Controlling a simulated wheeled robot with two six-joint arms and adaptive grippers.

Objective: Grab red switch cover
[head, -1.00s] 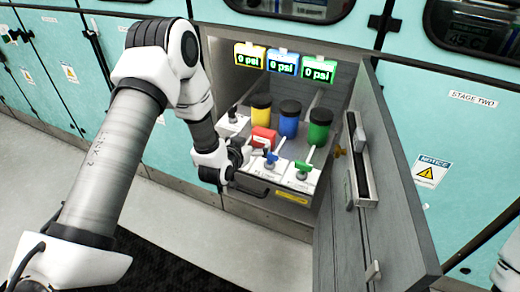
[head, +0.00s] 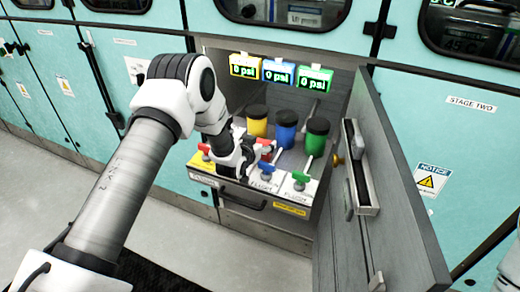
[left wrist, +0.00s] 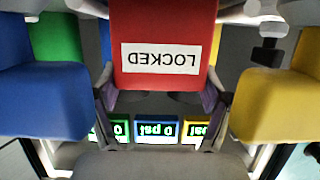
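The red switch cover (head: 265,144) is in the open cabinet, in front of the yellow and blue canisters, partly hidden by my left gripper. In the left wrist view the red cover (left wrist: 162,22) fills the top middle, with an upside-down LOCKED label. My left gripper (head: 254,153) is at the cover. Its two fingers (left wrist: 162,96) are spread, one at each side of the cover's near edge. I cannot tell whether they touch it. My right gripper is not in view.
The yellow canister (head: 257,122), blue canister (head: 286,128) and green canister (head: 317,136) stand close by. Valve handles in red (head: 204,149), blue (head: 267,170) and green (head: 301,179) line the front panel. The open grey door (head: 375,190) bounds the right side.

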